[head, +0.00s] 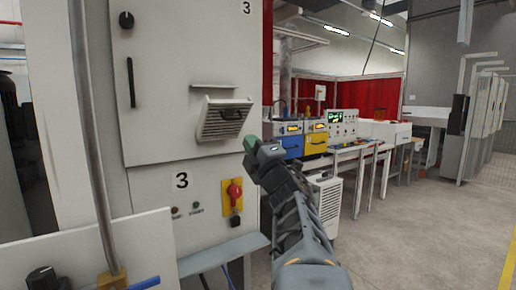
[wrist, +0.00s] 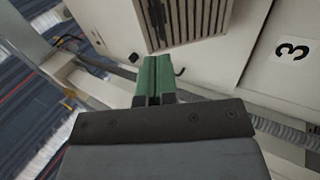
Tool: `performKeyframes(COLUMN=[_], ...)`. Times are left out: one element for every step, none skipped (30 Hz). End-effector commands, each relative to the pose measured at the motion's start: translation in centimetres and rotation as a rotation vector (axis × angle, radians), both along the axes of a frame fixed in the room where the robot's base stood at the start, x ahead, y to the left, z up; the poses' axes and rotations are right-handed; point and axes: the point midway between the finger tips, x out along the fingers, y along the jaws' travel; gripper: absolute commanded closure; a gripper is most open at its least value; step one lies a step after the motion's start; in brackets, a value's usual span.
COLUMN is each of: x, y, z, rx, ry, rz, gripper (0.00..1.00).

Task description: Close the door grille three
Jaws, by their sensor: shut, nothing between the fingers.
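The door grille (head: 224,121) is a pale slatted vent on the grey cabinet door marked 3 (head: 160,80). It stands out from the door face at a tilt, with a dark patch on its slats. In the wrist view the grille (wrist: 190,18) is at the top, its slats just beyond my fingertips. My gripper (head: 250,148) is to the lower right of the grille in the head view. Its green fingers (wrist: 153,78) are together and empty. I cannot tell whether they touch the grille.
Below the grille is a panel with a red rotary switch (head: 234,193) on a yellow plate. A metal pole (head: 92,130) and a pale panel (head: 90,255) stand at the left front. Benches with equipment (head: 345,128) are behind at the right. Open floor (head: 430,230) lies right.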

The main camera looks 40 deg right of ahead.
Motion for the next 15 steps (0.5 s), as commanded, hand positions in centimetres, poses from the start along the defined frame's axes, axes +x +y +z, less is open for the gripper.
performKeyframes(x=[1.0, 1.5, 2.1, 2.5, 2.9, 3.5, 3.8, 4.2, 4.6, 4.9, 5.2, 5.5, 5.7, 5.9, 6.1], y=[-0.1, -0.1, -0.3, -0.3, -0.4, -0.4, -0.5, -0.6, -0.6, -0.6, -0.7, -0.7, -0.8, -0.8, -0.8], z=[0.8, 1.1, 1.5, 1.8, 2.0, 2.3, 2.6, 2.7, 3.0, 3.2, 3.3, 3.5, 3.6, 3.7, 3.8], rx=[0.002, 0.001, 0.002, 0.001, 0.002, 0.002, 0.001, 0.002, 0.003, 0.003, 0.003, 0.001, 0.001, 0.001, 0.002], ry=[0.002, 0.001, 0.002, 0.001, 0.001, 0.001, 0.001, 0.002, 0.001, 0.001, 0.002, 0.001, 0.001, 0.0, 0.0], rz=[0.003, 0.004, 0.003, 0.002, 0.002, 0.003, 0.002, 0.001, 0.002, 0.002, 0.002, 0.001, 0.001, 0.001, 0.001], gripper=[1.0, 1.0, 1.0, 1.0, 1.0, 1.0, 1.0, 1.0, 1.0, 1.0, 1.0, 1.0, 1.0, 1.0, 1.0])
